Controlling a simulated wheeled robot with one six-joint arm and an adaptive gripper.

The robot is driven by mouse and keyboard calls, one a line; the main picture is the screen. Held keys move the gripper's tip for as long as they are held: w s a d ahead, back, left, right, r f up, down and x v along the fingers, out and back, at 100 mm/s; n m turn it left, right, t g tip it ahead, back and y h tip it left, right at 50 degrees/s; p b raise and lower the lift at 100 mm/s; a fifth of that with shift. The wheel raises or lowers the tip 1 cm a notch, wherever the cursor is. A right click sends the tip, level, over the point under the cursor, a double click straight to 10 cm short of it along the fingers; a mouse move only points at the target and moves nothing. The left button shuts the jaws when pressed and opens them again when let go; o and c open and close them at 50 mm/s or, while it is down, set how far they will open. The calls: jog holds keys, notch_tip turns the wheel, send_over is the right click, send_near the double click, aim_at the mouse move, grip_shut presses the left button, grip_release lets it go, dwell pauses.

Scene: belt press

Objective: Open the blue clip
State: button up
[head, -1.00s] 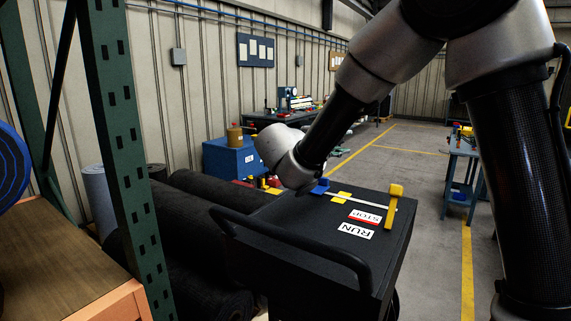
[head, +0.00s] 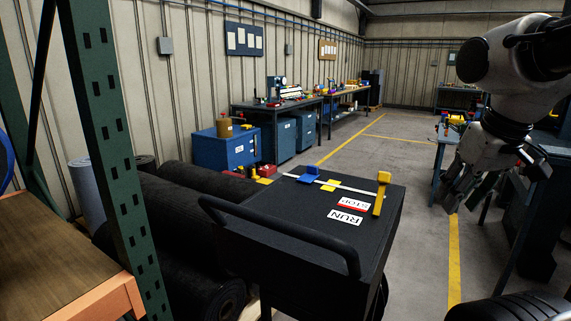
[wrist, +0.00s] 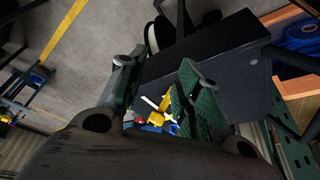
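The blue clip (head: 309,174) sits on the white strip (head: 350,186) on top of a black cart (head: 270,205), near the strip's left end. A small yellow block (head: 330,185) is beside it on the strip, and an upright yellow lever (head: 381,193) stands at the strip's right end. My gripper (head: 472,190) hangs well to the right of the cart, apart from the clip. In the wrist view my gripper (wrist: 160,75) has its fingers spread, with nothing held.
STOP (head: 352,202) and RUN (head: 345,217) labels lie on the cart top. The cart has a black handle (head: 275,235) in front. Black rolls (head: 190,205) and a green rack post (head: 110,150) are at left. A blue workbench (head: 448,155) stands beyond my gripper. Open floor lies behind the cart.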

jog(key=w+a+r+n+g, duration=0.1)
jog(key=w+a+r+n, duration=0.15)
jog(key=w, duration=0.45)
jog(key=w+a+r+n, duration=0.1)
jog(key=w+r, duration=0.3)
jog(key=w, duration=0.3)
jog(key=n+g, duration=0.3)
jog(key=n, duration=0.4)
send_over(308, 174)
jog(key=d, duration=0.2)
jog(key=f, duration=0.8)
jog(key=shift+a+f, duration=0.25)
notch_tip(308, 174, down, 8)
jog(key=shift+r, duration=0.15)
grip_shut()
